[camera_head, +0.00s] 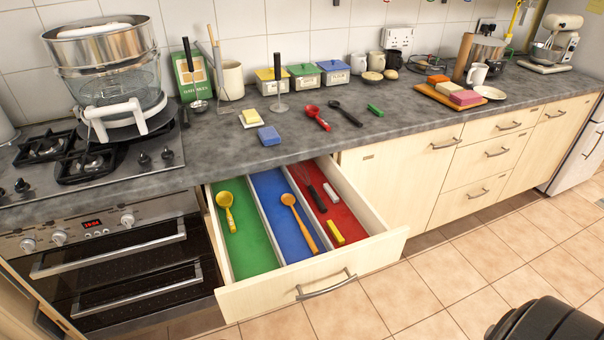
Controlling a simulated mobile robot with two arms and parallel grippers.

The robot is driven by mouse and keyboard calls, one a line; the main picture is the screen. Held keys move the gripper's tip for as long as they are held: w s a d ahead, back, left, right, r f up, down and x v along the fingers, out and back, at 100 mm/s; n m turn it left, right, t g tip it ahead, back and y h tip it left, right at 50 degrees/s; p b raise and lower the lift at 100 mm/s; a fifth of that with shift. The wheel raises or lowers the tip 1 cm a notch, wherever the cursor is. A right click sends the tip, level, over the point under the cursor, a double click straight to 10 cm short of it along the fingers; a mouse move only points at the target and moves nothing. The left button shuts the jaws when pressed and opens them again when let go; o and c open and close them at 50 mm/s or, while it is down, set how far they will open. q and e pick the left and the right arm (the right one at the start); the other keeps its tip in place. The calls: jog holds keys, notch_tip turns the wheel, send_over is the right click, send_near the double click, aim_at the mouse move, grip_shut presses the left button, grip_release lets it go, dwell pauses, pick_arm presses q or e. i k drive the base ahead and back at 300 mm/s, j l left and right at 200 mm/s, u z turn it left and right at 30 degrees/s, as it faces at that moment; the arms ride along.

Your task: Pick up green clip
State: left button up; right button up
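The green clip (375,110) is a small dark green block-like piece lying flat on the grey worktop (300,145). It lies right of a black spoon (345,113) and a red spoon (316,117), with bare worktop around it. Neither of my grippers shows in the head view. A dark rounded part at the bottom right corner seems to be part of my own body.
An open drawer (290,297) juts out below the worktop with green, blue and red compartments. They hold a yellow ladle (226,212), an orange spoon (299,222), a whisk and a yellow clip (335,233). Tubs (334,72) and mugs stand behind the clip.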

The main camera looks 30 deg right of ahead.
aim_at(372, 108)
jog(key=z, duration=1.1)
